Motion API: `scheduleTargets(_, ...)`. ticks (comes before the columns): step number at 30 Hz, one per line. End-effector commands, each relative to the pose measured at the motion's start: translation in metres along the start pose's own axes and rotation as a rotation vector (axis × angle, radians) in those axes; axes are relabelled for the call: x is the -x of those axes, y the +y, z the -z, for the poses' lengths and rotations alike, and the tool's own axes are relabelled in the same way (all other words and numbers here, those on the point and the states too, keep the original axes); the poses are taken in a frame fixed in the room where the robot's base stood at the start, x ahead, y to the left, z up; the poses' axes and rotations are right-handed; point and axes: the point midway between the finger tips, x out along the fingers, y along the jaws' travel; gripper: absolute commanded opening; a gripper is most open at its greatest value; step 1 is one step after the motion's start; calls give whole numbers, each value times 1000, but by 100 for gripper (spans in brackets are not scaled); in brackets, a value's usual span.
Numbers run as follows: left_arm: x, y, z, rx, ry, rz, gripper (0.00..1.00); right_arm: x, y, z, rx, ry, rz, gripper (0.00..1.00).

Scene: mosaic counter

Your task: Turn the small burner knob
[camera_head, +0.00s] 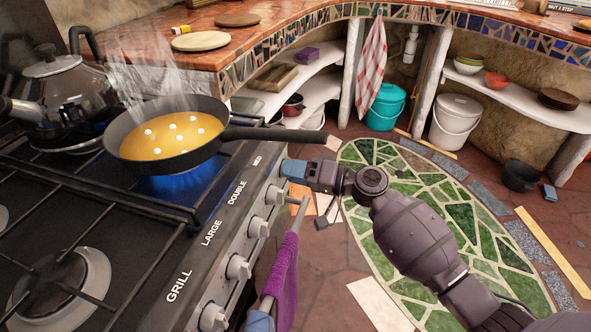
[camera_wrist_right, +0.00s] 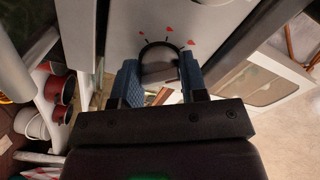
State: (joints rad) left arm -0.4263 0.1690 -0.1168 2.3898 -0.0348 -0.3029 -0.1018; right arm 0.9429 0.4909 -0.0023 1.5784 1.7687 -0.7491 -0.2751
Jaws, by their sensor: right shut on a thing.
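My right gripper (camera_head: 291,168) reaches in from the right to the far end of the stove's front panel. In the right wrist view, its two blue fingers (camera_wrist_right: 160,82) are shut on a dark rounded knob (camera_wrist_right: 158,68), one finger on each side. Red marks sit on the panel around this knob. In the head view the gripper hides the knob, and I cannot read its label. It lies just beyond the knob by the MED label (camera_head: 275,195). I do not make out my left gripper.
A steaming frying pan (camera_head: 185,163) stands over a lit blue flame, its handle (camera_head: 275,134) projecting near my right gripper. A kettle (camera_head: 65,100) stands behind it. Other knobs line the panel. A purple cloth (camera_head: 285,270) hangs on the front rail (camera_head: 299,218). The floor is fairly clear.

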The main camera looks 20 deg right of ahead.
Motion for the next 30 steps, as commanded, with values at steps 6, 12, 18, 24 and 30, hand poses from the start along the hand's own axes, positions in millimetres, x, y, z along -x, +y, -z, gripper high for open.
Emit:
scheduleTargets(6,2,-2,6,-15,-15,-1,0,0,-3,2,-204,2,1,16)
scheduleTargets(12,3,-2,10,-28,-33,-4,0,0,-4,3,-389,2,2,16)
scheduleTargets(18,3,-3,7,-14,-39,-6,0,0,-4,3,-548,1,2,16)
scheduleTargets(24,5,-4,6,-1,-45,-4,0,0,-3,2,-667,1,1,16)
scheduleTargets(30,7,-3,0,12,-61,-1,0,0,-2,2,-736,1,0,16)
